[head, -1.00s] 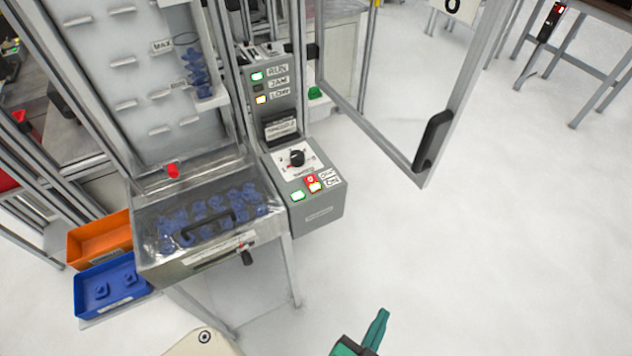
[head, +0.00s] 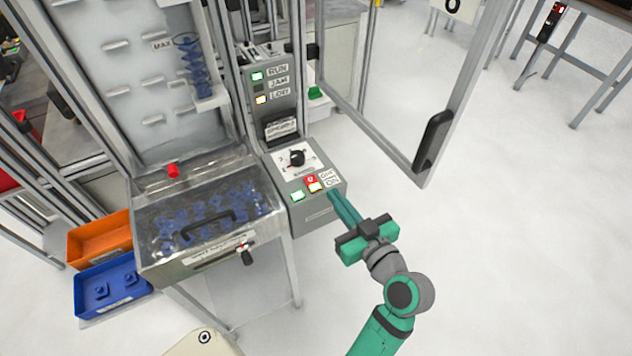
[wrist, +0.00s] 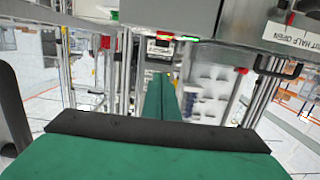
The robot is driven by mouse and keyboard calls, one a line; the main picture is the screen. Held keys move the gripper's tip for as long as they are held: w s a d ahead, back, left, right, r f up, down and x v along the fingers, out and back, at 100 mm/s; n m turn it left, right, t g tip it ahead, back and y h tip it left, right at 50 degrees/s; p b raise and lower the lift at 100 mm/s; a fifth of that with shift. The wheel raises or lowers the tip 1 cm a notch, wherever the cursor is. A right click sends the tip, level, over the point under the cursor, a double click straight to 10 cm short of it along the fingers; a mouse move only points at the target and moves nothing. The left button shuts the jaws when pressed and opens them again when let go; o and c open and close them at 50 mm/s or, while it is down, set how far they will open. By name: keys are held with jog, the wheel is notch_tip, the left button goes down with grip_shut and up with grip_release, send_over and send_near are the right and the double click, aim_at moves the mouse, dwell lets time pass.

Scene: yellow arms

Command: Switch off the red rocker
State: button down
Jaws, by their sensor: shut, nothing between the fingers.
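The red rocker (head: 311,181) is on the sloped top of the grey control box (head: 318,212), beside a label reading OFF and ON. My gripper (head: 332,194) is shut and empty. Its green fingertips are at the box's right front edge, just right of and below the rocker in the head view; whether they touch the box cannot be told.
A black rotary knob (head: 297,157) sits behind the rocker. A clear-lidded bin (head: 165,225) of blue parts stands left, with orange (head: 85,242) and blue (head: 90,295) trays beyond. An open framed door (head: 452,100) stands right.

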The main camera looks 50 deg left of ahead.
dwell(0.3)
send_over(316, 187)
jog(key=shift+s+d+f, duration=0.15)
jog(key=shift+d+f, duration=0.15)
jog(key=shift+f, duration=0.3)
jog(key=f, duration=0.3)
jog(key=shift+a+f, duration=0.1)
jog(key=shift+a, duration=0.1)
jog(key=shift+f, duration=0.4)
